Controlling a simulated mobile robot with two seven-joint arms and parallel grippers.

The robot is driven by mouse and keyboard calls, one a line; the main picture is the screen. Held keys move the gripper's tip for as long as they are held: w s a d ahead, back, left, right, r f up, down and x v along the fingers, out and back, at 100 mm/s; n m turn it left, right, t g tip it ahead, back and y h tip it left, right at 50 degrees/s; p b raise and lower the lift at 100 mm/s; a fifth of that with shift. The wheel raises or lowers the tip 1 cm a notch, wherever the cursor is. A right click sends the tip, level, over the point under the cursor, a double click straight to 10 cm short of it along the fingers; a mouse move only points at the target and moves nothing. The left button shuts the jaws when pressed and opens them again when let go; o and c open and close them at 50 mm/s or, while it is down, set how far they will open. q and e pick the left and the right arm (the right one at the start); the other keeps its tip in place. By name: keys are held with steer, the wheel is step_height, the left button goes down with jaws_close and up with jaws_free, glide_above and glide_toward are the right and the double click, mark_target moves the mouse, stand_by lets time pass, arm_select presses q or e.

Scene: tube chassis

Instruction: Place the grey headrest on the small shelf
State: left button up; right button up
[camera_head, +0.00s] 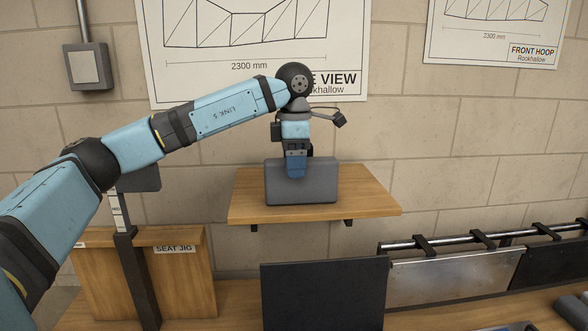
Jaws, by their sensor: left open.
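The grey headrest (318,186) is a rounded block that stands upright on the small wooden shelf (368,203), near its middle. The shelf is fixed to the block wall. My left gripper (296,168) points down at the top of the headrest, with a blue finger overlapping its upper front face. The gripper is open. Its far finger is mostly hidden behind the near parts, and I cannot tell whether a finger touches the headrest. My right gripper is not in view.
A wooden seat jig (185,280) stands at lower left beside a dark post (138,275). A black panel (323,295) stands below the shelf. A rail with clamps and metal sheets (455,272) is at lower right. The shelf's right part is bare.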

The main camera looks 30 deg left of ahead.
arm_select(q)
step_height(320, 180, up, 10)
steer(key=shift+r, duration=0.25)
steer(key=shift+f, duration=0.1)
stand_by(0.5)
